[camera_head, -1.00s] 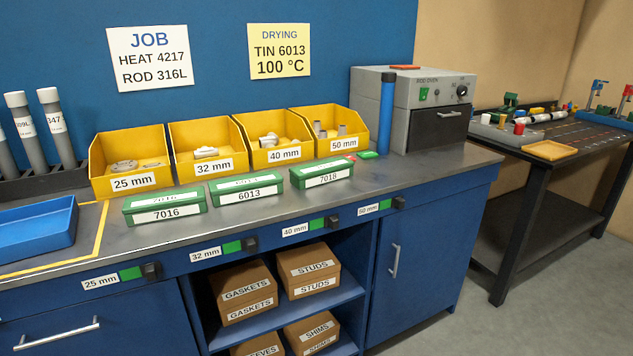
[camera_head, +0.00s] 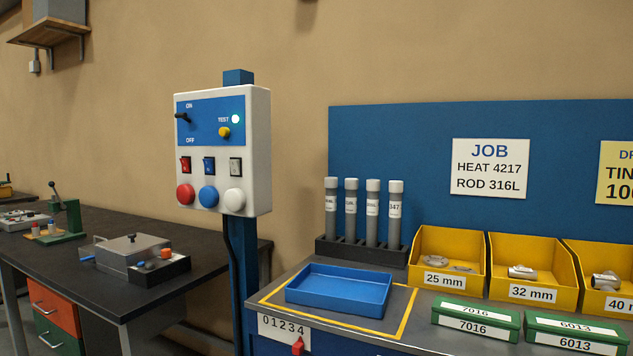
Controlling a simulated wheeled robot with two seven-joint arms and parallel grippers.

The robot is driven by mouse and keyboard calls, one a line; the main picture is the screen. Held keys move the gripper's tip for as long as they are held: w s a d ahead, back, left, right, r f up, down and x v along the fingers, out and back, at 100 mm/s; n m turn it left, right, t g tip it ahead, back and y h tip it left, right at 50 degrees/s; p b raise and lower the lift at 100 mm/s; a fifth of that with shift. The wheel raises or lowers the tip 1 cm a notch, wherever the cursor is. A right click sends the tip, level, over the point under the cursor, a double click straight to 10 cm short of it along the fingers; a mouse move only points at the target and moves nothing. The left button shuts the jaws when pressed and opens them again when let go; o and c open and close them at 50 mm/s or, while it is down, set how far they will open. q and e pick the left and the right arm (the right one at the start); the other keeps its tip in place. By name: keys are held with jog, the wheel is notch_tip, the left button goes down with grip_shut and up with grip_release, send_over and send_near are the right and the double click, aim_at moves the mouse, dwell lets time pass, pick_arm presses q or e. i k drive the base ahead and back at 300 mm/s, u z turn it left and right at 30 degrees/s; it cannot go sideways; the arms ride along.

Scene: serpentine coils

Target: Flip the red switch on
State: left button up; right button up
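A white control panel (camera_head: 258,150) stands on a blue post left of the blue bench. A small red rocker switch (camera_head: 185,165) is in its middle row, at the left, above a round red knob or lamp (camera_head: 185,194). Whether the red switch is on or off is too small to tell. A blue switch (camera_head: 209,166) and a white switch (camera_head: 236,166) sit beside it, above a blue round part (camera_head: 208,196) and a white one (camera_head: 234,200). Neither of my grippers is in view.
Higher on the panel are a black lever (camera_head: 183,118) by ON and OFF, a yellow knob (camera_head: 224,132) and a bright TEST lamp (camera_head: 235,119). A dark table (camera_head: 95,232) stands left; a blue tray (camera_head: 338,290) lies on the right bench.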

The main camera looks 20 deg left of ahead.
aim_at(185, 162)
jog(key=u, duration=1.55)
jog(key=i, duration=2.2)
jog(key=z, duration=0.05)
